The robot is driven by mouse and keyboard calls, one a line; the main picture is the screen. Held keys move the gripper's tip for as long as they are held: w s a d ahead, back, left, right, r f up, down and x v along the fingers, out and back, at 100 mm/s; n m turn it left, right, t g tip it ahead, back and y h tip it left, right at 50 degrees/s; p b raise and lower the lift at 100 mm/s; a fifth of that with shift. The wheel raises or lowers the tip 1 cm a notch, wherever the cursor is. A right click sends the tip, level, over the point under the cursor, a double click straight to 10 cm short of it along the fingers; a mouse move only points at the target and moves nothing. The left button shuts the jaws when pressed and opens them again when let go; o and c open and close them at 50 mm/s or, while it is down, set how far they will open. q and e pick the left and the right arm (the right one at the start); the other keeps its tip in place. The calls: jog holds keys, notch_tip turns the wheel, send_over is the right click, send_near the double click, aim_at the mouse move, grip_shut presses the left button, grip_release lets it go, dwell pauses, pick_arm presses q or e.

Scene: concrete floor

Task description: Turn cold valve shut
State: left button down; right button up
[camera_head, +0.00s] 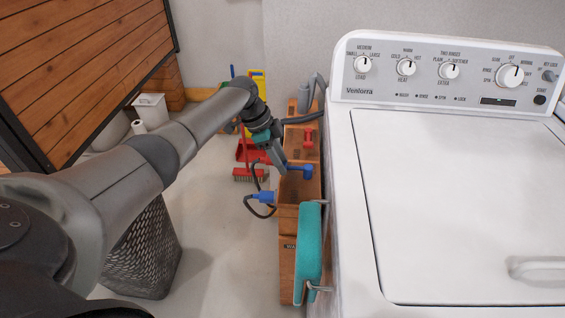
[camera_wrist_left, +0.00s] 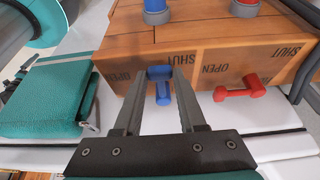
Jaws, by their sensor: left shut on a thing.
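The blue cold valve handle (camera_wrist_left: 162,92) sticks out from a wooden box (camera_wrist_left: 110,50) in the left wrist view. Its free end points down in that picture. My left gripper (camera_wrist_left: 158,76) is shut on it, with one finger on each side. The words OPEN and SHUT are printed on the wood; the fingers hide part of the wood around the blue handle. In the head view the blue handle (camera_head: 301,169) shows at the tip of my left gripper (camera_head: 281,166), beside the washing machine. My right gripper is in neither view.
A red valve handle (camera_wrist_left: 238,91) sits to the right of the blue one. A white washing machine (camera_head: 450,190) stands close on the right. A dark mesh basket (camera_head: 143,250) stands left; floor between is clear.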

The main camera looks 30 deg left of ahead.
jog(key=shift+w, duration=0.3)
pick_arm(q)
jog(key=c, duration=0.9)
grip_release()
jog(key=o, duration=0.3)
jog(key=shift+o, duration=0.6)
jog(key=p+v, duration=0.3)
jog(key=v, duration=1.2)
jog(key=shift+r+p, duration=0.15)
jog(key=shift+p, duration=0.15)
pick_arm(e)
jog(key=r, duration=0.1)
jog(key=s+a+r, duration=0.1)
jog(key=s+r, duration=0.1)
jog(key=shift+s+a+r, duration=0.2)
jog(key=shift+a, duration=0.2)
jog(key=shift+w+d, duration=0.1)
